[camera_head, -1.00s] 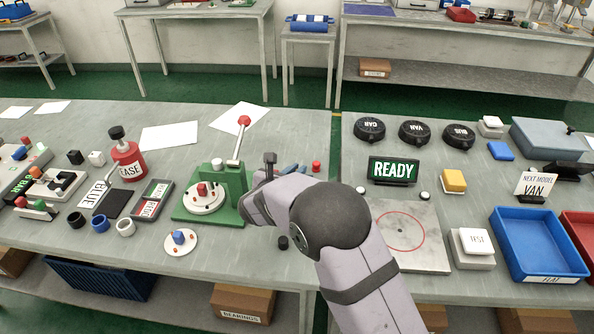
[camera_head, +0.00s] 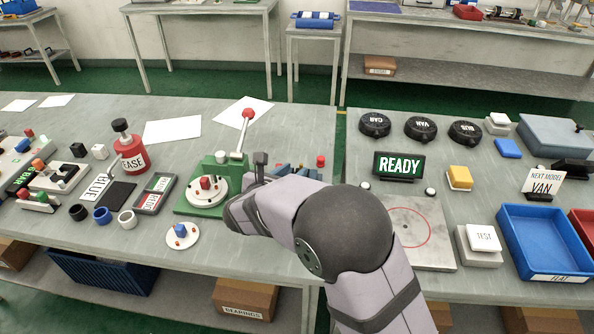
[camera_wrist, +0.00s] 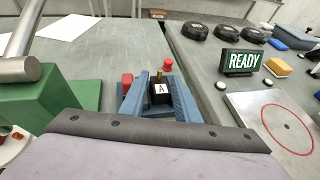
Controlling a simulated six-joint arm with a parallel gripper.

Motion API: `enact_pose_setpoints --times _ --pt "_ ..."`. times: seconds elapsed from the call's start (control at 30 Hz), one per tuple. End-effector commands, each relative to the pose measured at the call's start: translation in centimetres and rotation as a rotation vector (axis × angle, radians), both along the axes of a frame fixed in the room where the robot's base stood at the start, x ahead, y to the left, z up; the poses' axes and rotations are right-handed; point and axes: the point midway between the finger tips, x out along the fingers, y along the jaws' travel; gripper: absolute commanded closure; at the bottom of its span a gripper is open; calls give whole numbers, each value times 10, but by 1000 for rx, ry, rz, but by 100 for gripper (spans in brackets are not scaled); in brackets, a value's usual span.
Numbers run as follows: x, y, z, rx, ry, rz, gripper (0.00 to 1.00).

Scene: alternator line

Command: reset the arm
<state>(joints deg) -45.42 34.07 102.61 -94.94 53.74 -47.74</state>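My arm (camera_head: 325,225) reaches from the lower right to the left across the bench. Its far end, my gripper (camera_head: 238,214), is a dark shape beside the front right of the green press (camera_head: 205,205). Its fingers cannot be made out, so its opening is unclear. The press lever (camera_head: 241,140) stands raised with a red ball on top. A white disc with a red piece lies on the press base. In the wrist view the press (camera_wrist: 60,95) is at left, and my grey link fills the bottom. No held object is seen.
A blue fixture (camera_wrist: 178,98) with a black block marked A and a red button stands just beyond my wrist. A white disc with a blue piece (camera_head: 181,236) lies in front of the press. The READY sign (camera_head: 399,166) and metal plate (camera_head: 425,235) are at right.

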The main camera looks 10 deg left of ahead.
Motion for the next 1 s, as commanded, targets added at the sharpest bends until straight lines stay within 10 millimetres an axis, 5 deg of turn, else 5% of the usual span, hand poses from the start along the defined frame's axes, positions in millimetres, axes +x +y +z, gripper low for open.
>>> enact_pose_setpoints --times 0.37,0.53,0.67,0.77,0.9,1.0 --pt "-8 0 3 2 1 -6 71" --pt "-9 -26 3 50 26 -81 71" --pt "-18 -76 0 152 72 -240 71" --pt "-38 -131 -4 282 117 -439 71" --pt "-88 -208 -14 525 165 -797 71" --pt "-127 -242 -20 693 175 -1040 71"
